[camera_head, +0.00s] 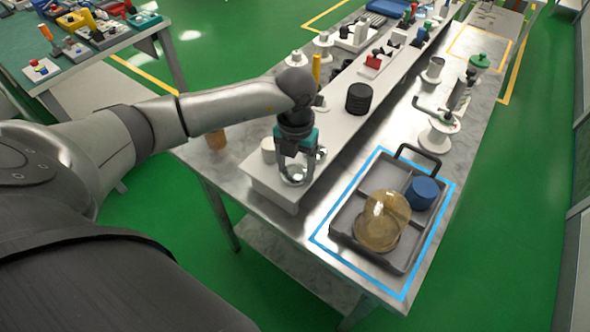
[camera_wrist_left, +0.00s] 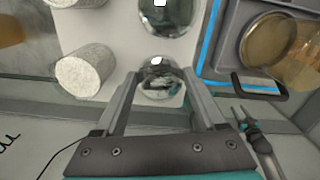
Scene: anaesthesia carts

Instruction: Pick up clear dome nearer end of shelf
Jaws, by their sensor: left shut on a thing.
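My left gripper (camera_head: 295,177) points down at the near end of the raised white shelf (camera_head: 270,189). It is shut on a small clear, shiny dome (camera_head: 293,173), with one finger on each side. In the left wrist view the dome (camera_wrist_left: 160,80) sits between the two fingers, over the white shelf. I cannot tell whether it still touches the shelf. A second shiny dome (camera_wrist_left: 165,15) shows just beyond it, cut by the top edge.
A speckled white cylinder (camera_wrist_left: 85,75) stands beside the domes. A grey tray (camera_head: 344,217) inside a blue outline holds an amber dome (camera_head: 383,220) and a blue cylinder (camera_head: 423,193). Black stacked discs (camera_head: 359,98) stand farther along the shelf. A tan cylinder (camera_head: 216,140) is at left.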

